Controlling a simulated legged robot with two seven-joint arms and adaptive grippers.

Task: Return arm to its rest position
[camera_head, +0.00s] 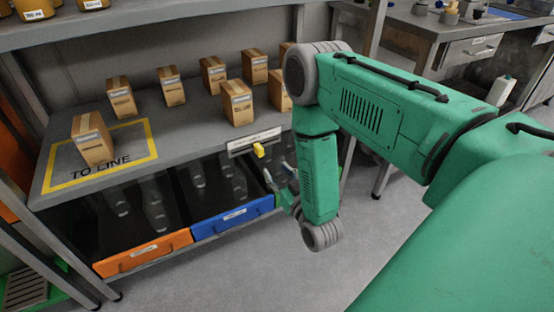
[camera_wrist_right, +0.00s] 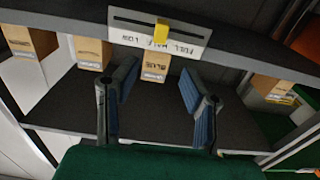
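My right arm, green with grey joints, reaches in from the right in the head view and bends down in front of the shelf. My right gripper (camera_head: 279,177) is small there and partly hidden behind my forearm. It is in front of the shelf edge, just below a white label plate (camera_head: 240,146) with a yellow slider (camera_head: 259,150). In the right wrist view the two blue-padded fingers of the gripper (camera_wrist_right: 160,90) stand wide apart with nothing held between them. The slider (camera_wrist_right: 161,32) shows beyond the fingertips, apart from them. My left gripper is not in view.
Several cardboard boxes (camera_head: 237,103) stand on the grey shelf, one inside a yellow "TO LINE" outline (camera_head: 150,138). An orange bin (camera_head: 143,254) and a blue bin (camera_head: 232,218) sit below. A workbench (camera_head: 432,26) is at the back right. The floor (camera_head: 270,270) in front is clear.

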